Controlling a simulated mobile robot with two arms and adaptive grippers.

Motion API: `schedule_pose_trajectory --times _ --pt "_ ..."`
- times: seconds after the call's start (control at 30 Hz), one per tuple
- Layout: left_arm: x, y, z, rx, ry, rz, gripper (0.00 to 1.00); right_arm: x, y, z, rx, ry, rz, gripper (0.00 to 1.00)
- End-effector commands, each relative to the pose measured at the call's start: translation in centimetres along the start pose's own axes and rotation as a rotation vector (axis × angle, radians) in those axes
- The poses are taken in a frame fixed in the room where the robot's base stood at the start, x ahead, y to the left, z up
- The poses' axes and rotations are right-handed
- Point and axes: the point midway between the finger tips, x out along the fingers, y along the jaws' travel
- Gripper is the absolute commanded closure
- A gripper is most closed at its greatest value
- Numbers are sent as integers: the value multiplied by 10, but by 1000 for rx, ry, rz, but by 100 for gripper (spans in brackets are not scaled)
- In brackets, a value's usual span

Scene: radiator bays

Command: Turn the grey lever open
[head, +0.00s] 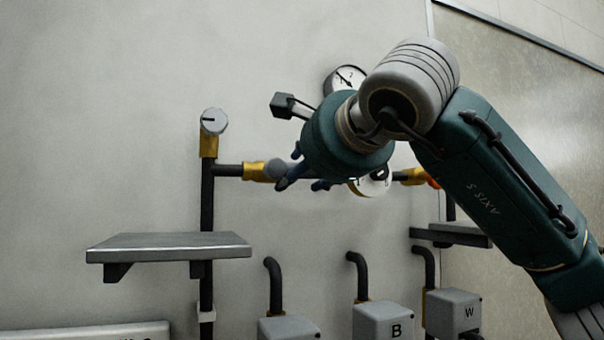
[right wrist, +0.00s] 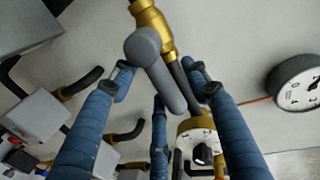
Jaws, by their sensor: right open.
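The grey lever (right wrist: 156,68) is a rounded grey handle on a brass valve body (right wrist: 152,26) in the right wrist view. It slants down and to the right along the dark pipe. In the head view the lever (head: 275,168) shows beside the brass fitting (head: 254,171), partly behind my fingers. My right gripper (right wrist: 160,88) is open, with blue fingers spread on both sides of the lever and a third finger below. I cannot tell whether any finger touches it. In the head view my right gripper (head: 301,182) is at the lever's right end. My left gripper is in neither view.
A white dial with a black knob (right wrist: 201,151) sits right of the lever on the same pipe. A round gauge (head: 340,79) hangs on the wall above. A metal shelf (head: 168,245) juts out below left. Grey boxes (head: 384,322) with bent pipes stand below.

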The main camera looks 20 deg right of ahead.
Motion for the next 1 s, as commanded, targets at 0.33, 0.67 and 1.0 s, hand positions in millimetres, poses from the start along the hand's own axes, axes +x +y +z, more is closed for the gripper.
schedule_pose_trajectory --times 0.33,0.67,1.0 --pt "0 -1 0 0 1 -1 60 -38 -2 0 0 -1 -5 54" --pt "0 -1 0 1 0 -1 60 -104 -1 0 -1 0 -3 54" --pt "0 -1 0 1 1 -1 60 -121 0 1 0 0 0 54"
